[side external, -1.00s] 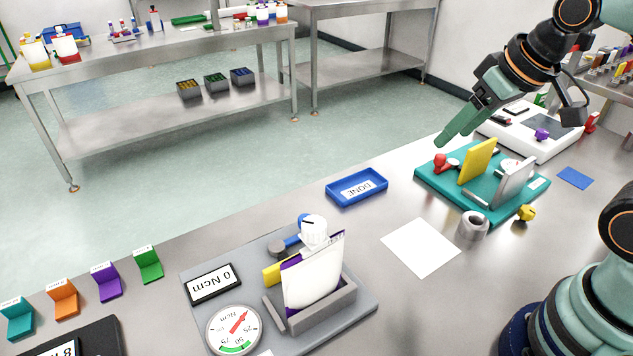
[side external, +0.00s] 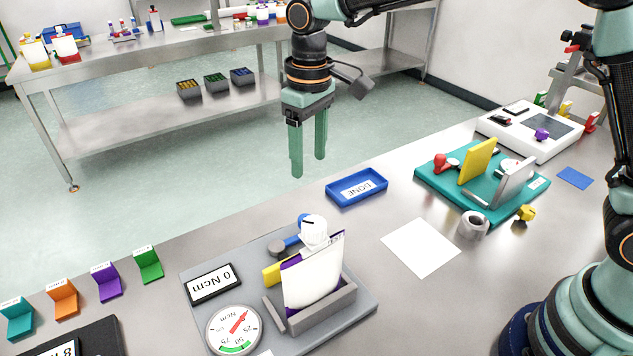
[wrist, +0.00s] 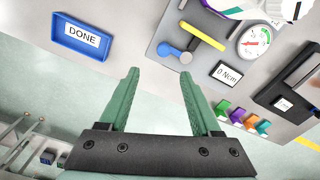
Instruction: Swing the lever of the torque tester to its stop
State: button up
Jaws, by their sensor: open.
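The torque tester (side external: 365,303) is a grey plate at the front middle of the bench in the side view. It carries a round dial (side external: 233,329), a display reading 0 Ncm (side external: 214,284) and a holder with a white, purple-edged pouch (side external: 313,275). What looks like the lever is a blue knob (wrist: 165,50) beside a grey round part (wrist: 187,57) in the wrist view. A yellow bar (wrist: 205,36) lies near them. In the side view the pouch and its white cap (side external: 313,230) partly hide this area. My gripper (side external: 309,165) points down, open and empty, above and behind the tester, apart from it.
A blue DONE tray (side external: 357,188) lies right of my gripper. A teal fixture (side external: 430,180) with a yellow plate stands further right, near a white sheet (side external: 420,247) and a grey ring (side external: 473,225). Several coloured holders (side external: 107,281) stand at left.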

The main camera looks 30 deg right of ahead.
jog(key=f, duration=0.8)
jog(key=a+f, duration=0.1)
jog(key=f, duration=0.4)
jog(key=shift+w, duration=0.1)
grip_shut()
dwell(1.2)
